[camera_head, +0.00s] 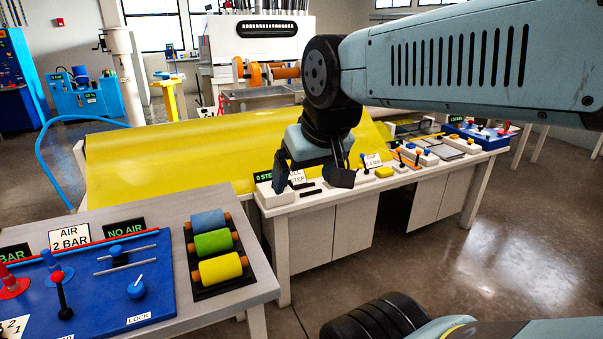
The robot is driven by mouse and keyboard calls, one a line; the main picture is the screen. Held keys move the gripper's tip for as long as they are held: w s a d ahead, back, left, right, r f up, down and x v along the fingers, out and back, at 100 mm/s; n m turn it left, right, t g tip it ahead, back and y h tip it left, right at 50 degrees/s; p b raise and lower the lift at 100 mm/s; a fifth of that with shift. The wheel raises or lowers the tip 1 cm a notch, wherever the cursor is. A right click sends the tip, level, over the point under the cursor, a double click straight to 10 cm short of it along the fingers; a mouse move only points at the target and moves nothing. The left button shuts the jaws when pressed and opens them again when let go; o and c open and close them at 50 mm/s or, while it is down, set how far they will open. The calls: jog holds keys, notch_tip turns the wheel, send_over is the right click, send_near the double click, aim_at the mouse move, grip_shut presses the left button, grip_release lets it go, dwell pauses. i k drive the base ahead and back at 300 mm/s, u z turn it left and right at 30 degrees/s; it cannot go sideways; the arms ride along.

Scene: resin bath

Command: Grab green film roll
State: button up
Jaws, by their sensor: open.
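The green film roll (215,243) lies in a black rack (203,291) on the grey table at the lower left. It is the middle roll, with a blue roll (208,220) behind it and a yellow roll (221,268) in front. Brown end caps show at the rolls' ends. My gripper (308,185) hangs from the arm at the picture's middle, right of the rack and apart from the rolls. Its black fingers are spread apart, with nothing seen between them. It appears over or in front of the white bench; its exact height is unclear.
A blue control panel (98,290) with levers and signs fills the table left of the rack. A white bench (352,196) with small levers and boxes stands behind, beside a wide yellow sheet (165,160). Open floor (480,270) lies at the right.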

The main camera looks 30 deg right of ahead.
aim_at(213, 242)
jog(key=k, duration=1.05)
jog(key=u, duration=0.75)
jog(key=i, duration=1.4)
jog(key=z, duration=0.3)
